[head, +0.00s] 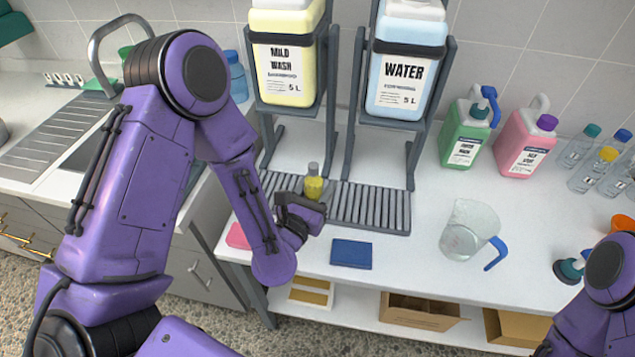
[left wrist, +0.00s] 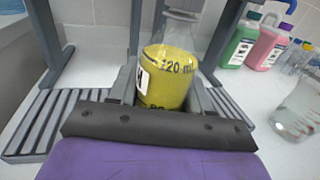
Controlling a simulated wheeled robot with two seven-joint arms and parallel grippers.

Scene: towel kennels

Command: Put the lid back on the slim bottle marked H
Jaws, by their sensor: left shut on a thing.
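My left gripper (head: 312,200) is shut on a small clear bottle (head: 313,186) that holds yellow liquid, at the slatted drip tray. In the left wrist view the bottle (left wrist: 168,75) stands upright between the fingers. It carries a 120 mL mark and a white label, whose letter is partly turned away and hard to read. Its neck is cut off at the top of that view. Several slim clear bottles with coloured caps (head: 590,147) stand at the far right; their markings are too small to read. I cannot make out a loose lid for certain. My right gripper is out of view.
The Mild Wash jug (head: 283,60) and the Water jug (head: 407,75) sit on grey stands behind the drip tray (head: 380,208). A blue pad (head: 351,254) and a clear pitcher (head: 465,230) are on the counter. Green (head: 466,130) and pink (head: 522,140) containers stand at the back right.

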